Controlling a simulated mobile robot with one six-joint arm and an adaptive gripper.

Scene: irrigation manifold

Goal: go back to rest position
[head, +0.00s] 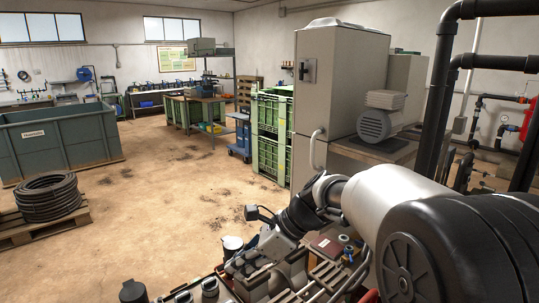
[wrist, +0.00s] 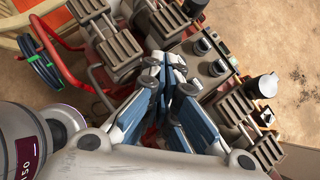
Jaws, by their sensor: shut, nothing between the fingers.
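My gripper (wrist: 164,62) shows in the wrist view with its blue-grey fingers closed together and nothing between them. It points down over the irrigation manifold (wrist: 118,45), a cluster of grey-brown ribbed parts with red piping. Whether the fingertips touch the manifold I cannot tell. In the head view my gripper (head: 238,264) is at the lower middle, at the end of my bent arm, above the same equipment. Part of the manifold is hidden behind my arm and fingers.
Black pipes (head: 440,95) rise at the right, close to my arm. A grey cabinet (head: 340,80) and a motor (head: 376,125) stand behind it. A coiled black hose (head: 48,197) lies on a pallet at the left. The floor (head: 175,190) between is mostly clear.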

